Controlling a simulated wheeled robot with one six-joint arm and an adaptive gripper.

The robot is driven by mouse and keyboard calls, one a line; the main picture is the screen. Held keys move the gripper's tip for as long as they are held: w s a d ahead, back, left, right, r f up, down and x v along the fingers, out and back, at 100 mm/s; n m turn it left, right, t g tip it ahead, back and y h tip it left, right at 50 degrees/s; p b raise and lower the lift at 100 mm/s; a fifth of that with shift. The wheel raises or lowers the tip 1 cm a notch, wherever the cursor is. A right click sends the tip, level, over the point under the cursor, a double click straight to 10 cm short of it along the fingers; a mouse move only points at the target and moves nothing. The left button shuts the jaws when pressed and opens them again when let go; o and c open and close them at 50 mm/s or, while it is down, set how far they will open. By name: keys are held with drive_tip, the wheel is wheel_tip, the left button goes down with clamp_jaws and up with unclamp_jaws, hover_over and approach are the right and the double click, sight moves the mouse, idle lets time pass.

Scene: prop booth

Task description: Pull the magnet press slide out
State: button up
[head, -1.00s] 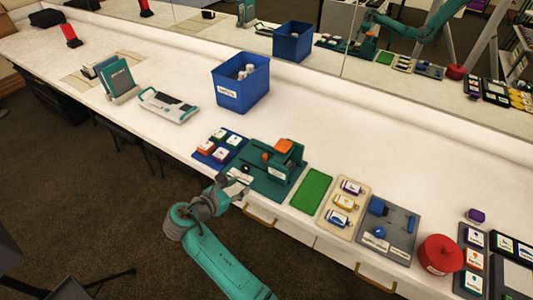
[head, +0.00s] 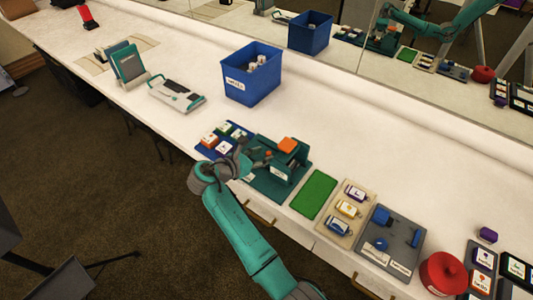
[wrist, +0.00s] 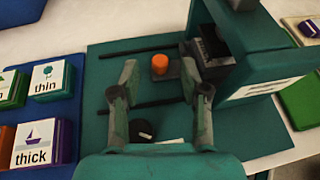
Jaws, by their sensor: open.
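The magnet press (head: 280,165) is a teal block with an orange top on a teal base plate at the counter's front edge. In the wrist view the press (wrist: 250,50) stands at the right with a dark opening in its side. An orange knob (wrist: 160,64), which looks like the slide's handle, stands just outside this opening, between two dark rails. My gripper (wrist: 160,78) is open and empty, its fingertips just short of the knob on either side. In the head view my gripper (head: 251,158) is over the left part of the base plate. The slide's inner part is hidden.
A blue tray (head: 205,150) of picture tiles lies left of the press, close to my gripper. A dark round knob (wrist: 144,130) is on the base plate beneath my fingers. A green mat (head: 314,194) lies to the right. A blue bin (head: 250,75) stands behind.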

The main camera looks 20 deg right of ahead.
drive_tip(key=shift+x, duration=1.35)
clamp_jaws()
